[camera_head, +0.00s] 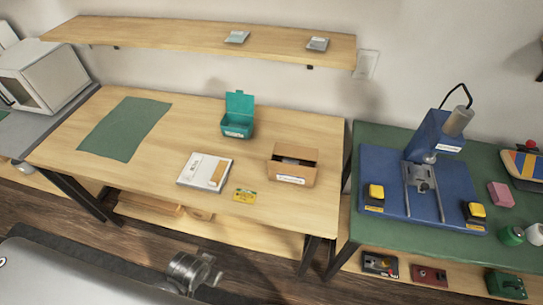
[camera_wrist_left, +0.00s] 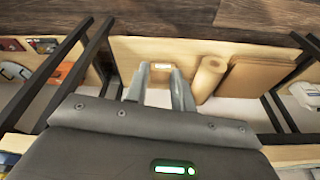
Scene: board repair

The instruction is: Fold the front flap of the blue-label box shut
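An open cardboard box (camera_head: 279,174) stands near the right end of the wooden table in the head view. A pale label (camera_head: 289,180) is on its front; I cannot make out a blue colour on it. Its top is open and something grey shows inside; the state of its front flap is not clear. My left gripper (camera_wrist_left: 158,88) is open and empty in the left wrist view, its two fingers apart above the lower shelf region. A metal part low in the head view seems to be mine. My right gripper is not in view.
A green mat (camera_head: 124,129) lies left. A roll (camera_wrist_left: 208,78) is on the lower shelf (camera_wrist_left: 128,50). The table's middle left is clear.

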